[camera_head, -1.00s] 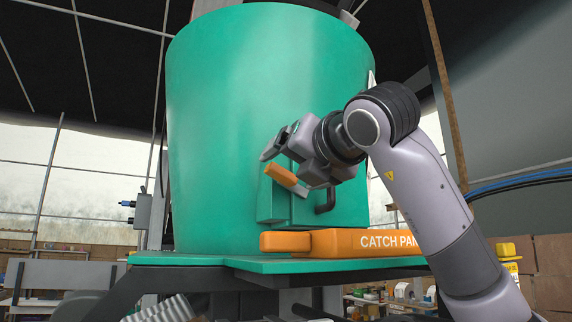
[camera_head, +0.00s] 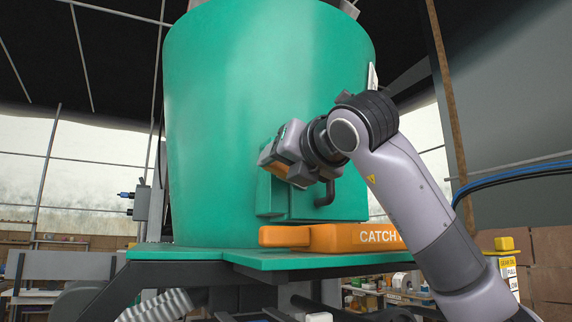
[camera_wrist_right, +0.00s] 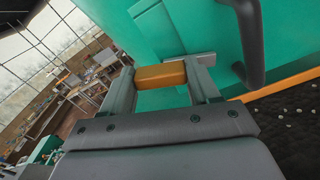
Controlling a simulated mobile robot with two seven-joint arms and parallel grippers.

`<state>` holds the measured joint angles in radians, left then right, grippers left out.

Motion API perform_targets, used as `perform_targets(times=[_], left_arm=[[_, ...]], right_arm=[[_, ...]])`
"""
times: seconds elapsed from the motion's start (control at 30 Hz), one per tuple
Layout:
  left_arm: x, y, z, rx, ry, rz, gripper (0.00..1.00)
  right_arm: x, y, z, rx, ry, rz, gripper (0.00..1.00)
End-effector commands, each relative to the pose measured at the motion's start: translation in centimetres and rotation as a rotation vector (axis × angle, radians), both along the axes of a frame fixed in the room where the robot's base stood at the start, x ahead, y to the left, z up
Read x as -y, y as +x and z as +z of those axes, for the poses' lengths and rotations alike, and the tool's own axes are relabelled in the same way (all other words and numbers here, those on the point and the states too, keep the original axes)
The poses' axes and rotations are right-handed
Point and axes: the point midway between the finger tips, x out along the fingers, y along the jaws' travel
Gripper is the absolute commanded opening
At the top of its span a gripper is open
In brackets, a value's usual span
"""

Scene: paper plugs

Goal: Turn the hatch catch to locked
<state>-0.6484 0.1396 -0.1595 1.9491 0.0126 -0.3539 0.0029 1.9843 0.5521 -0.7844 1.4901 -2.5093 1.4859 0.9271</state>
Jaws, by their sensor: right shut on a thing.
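The hatch catch is an orange bar. Its end shows in the right wrist view (camera_wrist_right: 160,75) between the two fingers of my right gripper (camera_wrist_right: 163,84), which is shut on it. In the head view the same gripper (camera_head: 272,158) stands in front of the green hatch (camera_head: 300,207), above its dark handle (camera_head: 326,195). There only a sliver of orange shows at the fingers, and the rest of the catch is hidden. The dark handle is also at the upper right of the right wrist view (camera_wrist_right: 247,40). My left gripper is not in view.
The hatch sits on a tall green drum (camera_head: 250,90). An orange catch pan (camera_head: 310,237) lies just below the hatch on a green ledge (camera_head: 275,258). Blue cables (camera_head: 510,184) hang at the right. Open room lies left of the drum.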

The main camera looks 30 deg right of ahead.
Motion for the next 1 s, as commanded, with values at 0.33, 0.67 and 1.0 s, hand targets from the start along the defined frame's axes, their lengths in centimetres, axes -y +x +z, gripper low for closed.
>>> perform_targets(times=[0.33, 0.67, 1.0], left_arm=[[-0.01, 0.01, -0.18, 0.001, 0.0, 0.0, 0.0], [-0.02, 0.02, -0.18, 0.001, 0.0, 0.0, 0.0], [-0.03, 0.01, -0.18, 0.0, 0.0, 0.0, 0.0]], right_arm=[[-0.17, -0.05, -0.42, -0.015, -0.309, -0.001, 0.3], [-0.2, -0.06, -0.45, -0.017, -0.346, -0.001, 0.3], [-0.2, -0.04, -0.47, -0.018, -0.344, 0.0, 0.86]])
